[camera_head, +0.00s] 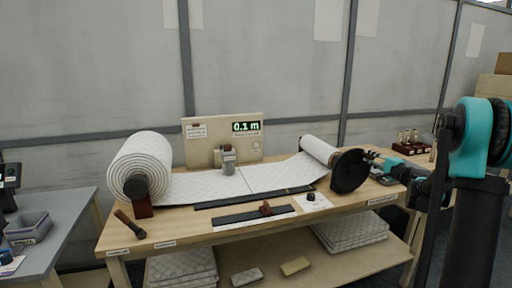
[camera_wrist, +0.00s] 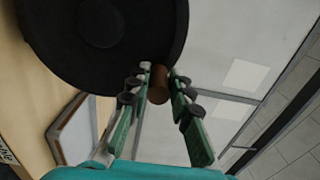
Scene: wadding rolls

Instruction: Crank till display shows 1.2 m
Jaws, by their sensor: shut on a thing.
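The green display (camera_head: 246,126) on the upright board reads 0.1 m. A large white wadding roll (camera_head: 140,165) stands at the left of the bench. Its quilted sheet (camera_head: 240,180) runs across to a smaller take-up roll (camera_head: 318,149) at the right. A black crank disc (camera_head: 350,171) is on the near end of the take-up roll, and it fills the upper left of the wrist view (camera_wrist: 100,45). My gripper (camera_wrist: 160,85) is shut on the brown crank handle (camera_wrist: 158,92) at the disc's edge. In the head view my gripper (camera_head: 372,160) is at the disc's right side.
The bench (camera_head: 180,232) holds a hammer-like tool (camera_head: 130,224), a black cutting strip (camera_head: 253,216), a small black knob (camera_head: 311,197) and a rack with bottles (camera_head: 408,143). Folded wadding (camera_head: 350,231) lies on the lower shelf. A grey side table (camera_head: 60,225) with a bin is at left.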

